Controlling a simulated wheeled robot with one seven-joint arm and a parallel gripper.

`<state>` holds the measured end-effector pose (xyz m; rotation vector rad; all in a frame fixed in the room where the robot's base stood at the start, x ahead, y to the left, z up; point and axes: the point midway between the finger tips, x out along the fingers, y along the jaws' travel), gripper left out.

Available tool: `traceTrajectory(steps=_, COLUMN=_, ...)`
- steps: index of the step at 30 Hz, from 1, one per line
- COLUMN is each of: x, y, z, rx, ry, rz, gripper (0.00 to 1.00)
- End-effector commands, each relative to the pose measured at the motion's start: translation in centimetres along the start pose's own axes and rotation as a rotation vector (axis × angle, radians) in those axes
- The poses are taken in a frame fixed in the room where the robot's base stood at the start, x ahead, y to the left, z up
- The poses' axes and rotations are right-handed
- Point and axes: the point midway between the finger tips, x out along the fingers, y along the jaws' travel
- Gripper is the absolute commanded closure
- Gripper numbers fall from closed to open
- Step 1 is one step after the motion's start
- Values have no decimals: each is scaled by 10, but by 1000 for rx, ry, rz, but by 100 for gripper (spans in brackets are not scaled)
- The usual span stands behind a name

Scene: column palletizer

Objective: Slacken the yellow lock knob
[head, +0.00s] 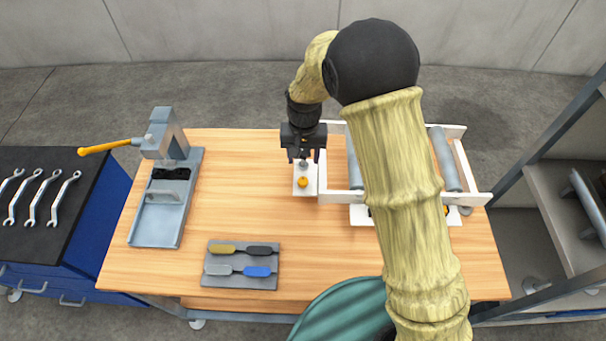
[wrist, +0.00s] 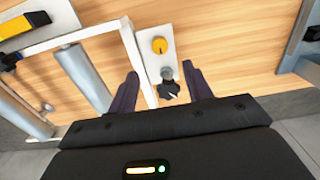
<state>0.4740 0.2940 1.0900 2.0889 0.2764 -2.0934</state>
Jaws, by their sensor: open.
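The yellow lock knob (head: 303,182) is a small round knob on a white plate (head: 312,190) beside the roller frame. In the wrist view the yellow knob (wrist: 159,45) has a dark mark on its face and lies beyond my fingertips. A dark star-shaped knob (wrist: 171,90) stands on the same plate and shows between my fingers. My gripper (head: 304,158) is open and points down over the far end of the plate. In the wrist view its two fingers (wrist: 162,76) are spread, one on each side of the dark knob. I cannot tell whether they touch it.
A white frame with grey rollers (head: 445,160) stands right of the plate, partly hidden by my arm. A grey press with an orange-handled lever (head: 100,147) stands at the left. A grey tray (head: 240,283) holds several coloured pieces. The wooden tabletop (head: 240,210) between is clear.

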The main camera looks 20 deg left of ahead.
Motion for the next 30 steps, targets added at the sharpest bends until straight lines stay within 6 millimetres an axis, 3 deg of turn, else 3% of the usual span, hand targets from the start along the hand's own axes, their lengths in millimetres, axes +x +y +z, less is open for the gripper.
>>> traceTrajectory(steps=18, x=91, y=0, z=0, rx=0, ry=-2, rz=1, gripper=50)
traceTrajectory(steps=30, x=104, y=0, z=0, rx=0, ry=1, rz=0, gripper=50)
